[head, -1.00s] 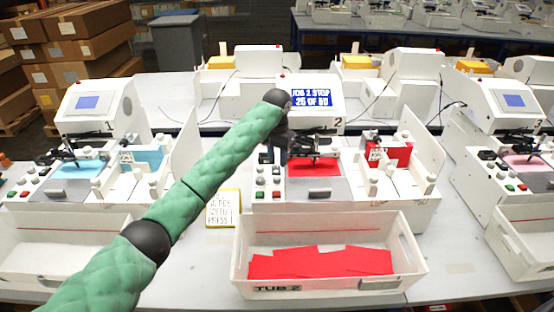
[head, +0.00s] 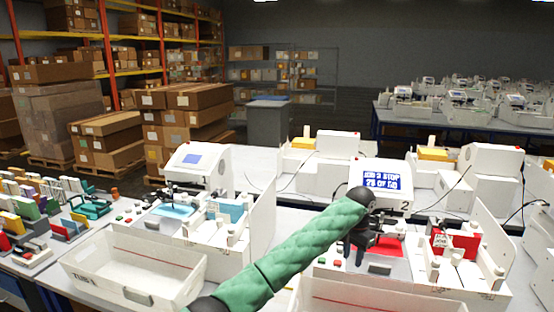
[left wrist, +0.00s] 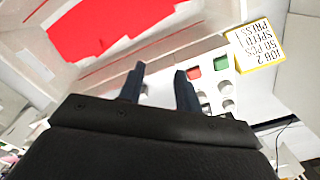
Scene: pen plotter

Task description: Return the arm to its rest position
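My left arm, in a green quilted sleeve, reaches from the bottom of the head view to plotter 2 (head: 385,198). Its dark left gripper (head: 354,248) hangs over the front left of that machine, by its control buttons. In the left wrist view the two fingers of the gripper (left wrist: 159,70) stand apart with nothing between them. A red button (left wrist: 193,73) and a green button (left wrist: 221,63) show just beyond them. The plotter's screen reads a stop message, roughly "25 of 50". A red sheet (head: 390,246) lies on its bed, partly behind the gripper. My right gripper is not in view.
Tub 2 (head: 375,300) stands in front of plotter 2, with red cards (left wrist: 105,22) in it. A yellow-edged job sign (left wrist: 256,44) lies near the buttons. Plotter 1 (head: 200,165) and an empty white tub (head: 110,255) are to the left. Upright white panels rise beside both machines.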

